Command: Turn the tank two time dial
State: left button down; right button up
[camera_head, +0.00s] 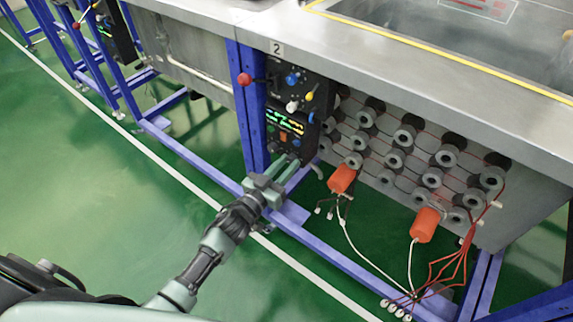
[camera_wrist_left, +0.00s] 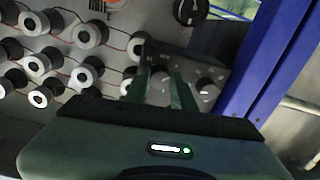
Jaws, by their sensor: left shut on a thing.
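The tank two control panel (camera_head: 287,118) is a black box under the counter edge, below a label marked 2 (camera_head: 277,47). It carries a lit green and yellow display (camera_head: 285,122) with small dark dials below it. My left gripper (camera_head: 291,161) reaches the panel's lower part, its fingers closed around a small dial there. The fingers mostly hide this dial, and its markings are too small to read. In the left wrist view, the fingertips (camera_wrist_left: 163,78) meet the panel face (camera_wrist_left: 188,66), and another dark dial (camera_wrist_left: 205,86) shows beside them. My right gripper is not in view.
Blue frame legs (camera_head: 252,125) stand just left of the panel. Right of it are several grey cylinders (camera_head: 447,155), two orange cylinders (camera_head: 342,179) and hanging cables. Green floor (camera_head: 130,200) is open at left.

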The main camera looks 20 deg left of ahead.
pick_arm(q)
jog(key=m, duration=0.5)
jog(key=shift+m, duration=1.1)
jog(key=m+b, duration=0.1)
jog(key=m, duration=0.2)
jog(key=shift+f+m+h, duration=0.1)
jog(key=shift+m+h, duration=0.3)
jog(key=shift+m, duration=0.8)
jog(key=shift+m+b, duration=0.3)
jog(key=shift+m, duration=1)
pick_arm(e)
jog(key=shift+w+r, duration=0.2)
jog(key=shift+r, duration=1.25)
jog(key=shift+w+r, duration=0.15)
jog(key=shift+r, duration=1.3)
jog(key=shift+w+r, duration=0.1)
